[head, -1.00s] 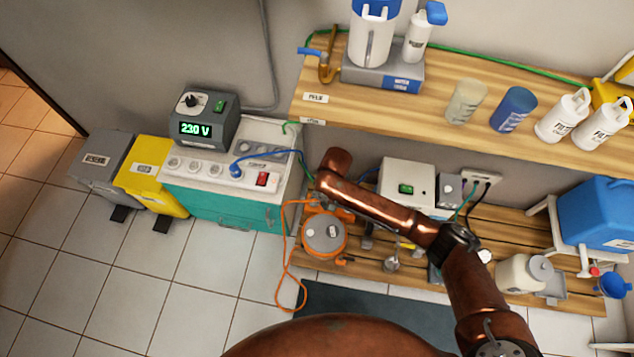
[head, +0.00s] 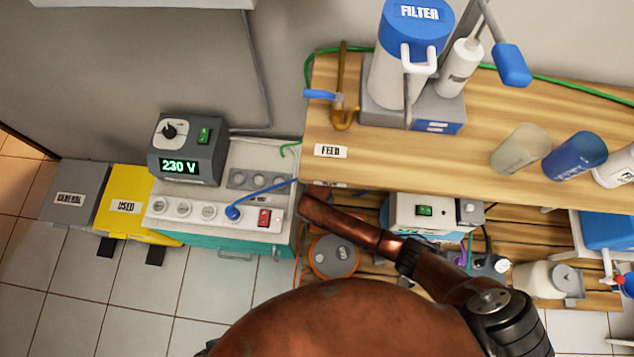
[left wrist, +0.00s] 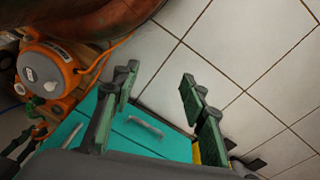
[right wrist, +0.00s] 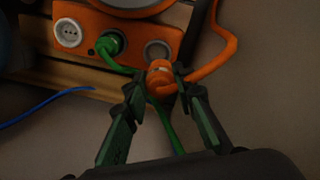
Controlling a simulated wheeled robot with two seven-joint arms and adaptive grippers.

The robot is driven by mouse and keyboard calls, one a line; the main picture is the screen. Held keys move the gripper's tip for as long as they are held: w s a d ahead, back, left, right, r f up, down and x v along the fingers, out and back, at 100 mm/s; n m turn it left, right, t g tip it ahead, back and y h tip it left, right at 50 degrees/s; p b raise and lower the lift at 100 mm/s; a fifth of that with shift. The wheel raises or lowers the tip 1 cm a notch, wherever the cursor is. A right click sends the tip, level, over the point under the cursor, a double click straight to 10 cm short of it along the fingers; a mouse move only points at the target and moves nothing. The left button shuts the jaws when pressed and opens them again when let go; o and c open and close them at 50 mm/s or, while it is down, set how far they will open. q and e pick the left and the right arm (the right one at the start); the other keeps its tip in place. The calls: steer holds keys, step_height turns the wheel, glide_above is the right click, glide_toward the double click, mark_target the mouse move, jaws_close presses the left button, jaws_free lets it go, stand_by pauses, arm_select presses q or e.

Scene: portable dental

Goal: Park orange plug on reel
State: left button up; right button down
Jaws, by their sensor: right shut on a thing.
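The orange reel (right wrist: 140,15) has a front face with a white socket (right wrist: 68,33), a green plug (right wrist: 111,44) seated in a middle socket, and a grey round socket (right wrist: 157,52) at the right. My right gripper (right wrist: 165,78) is shut on the orange plug (right wrist: 159,76), just below the grey socket; I cannot tell whether they touch. The orange cable (right wrist: 222,50) loops off to the right. The reel also shows in the head view (head: 335,257), partly covered by my arm, and in the left wrist view (left wrist: 40,68). My left gripper (left wrist: 158,88) is open and empty. Both grippers are hidden in the head view.
A teal cabinet (left wrist: 120,130) lies beyond my left gripper; its top carries a power strip (head: 185,207) and a 230 V unit (head: 186,150). The wooden shelf (head: 400,140) overhangs the reel area. A blue cable (right wrist: 45,105) runs left of my right gripper. Tiled floor (head: 140,310) is open at left.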

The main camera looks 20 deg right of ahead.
steer(key=f+b, duration=0.4)
steer(key=f, duration=0.1)
steer(key=shift+d, duration=0.25)
arm_select(q)
steer(key=w+d+f+t+h+b, duration=0.1)
steer(key=w+d+f+t, duration=0.3)
steer(key=f, duration=0.5)
steer(key=shift+w+d+h, duration=0.5)
steer(key=shift+w+d, duration=0.6)
steer(key=shift+w, duration=0.8)
arm_select(e)
steer(key=shift+f, duration=0.45)
arm_select(q)
steer(key=shift+r, duration=0.1)
steer(key=shift+w+r, duration=0.1)
steer(key=shift+r, duration=0.15)
arm_select(e)
steer(key=shift+s+r, duration=0.1)
steer(key=shift+s, duration=0.05)
steer(key=shift+s+p, duration=0.1)
steer(key=shift+p, duration=0.3)
arm_select(q)
steer(key=shift+w+a+r, duration=0.1)
steer(key=shift+r, duration=0.2)
steer(key=shift+w+r+t+p, duration=0.1)
steer(key=shift+r+t+p, duration=0.2)
steer(key=shift+r+p, duration=0.05)
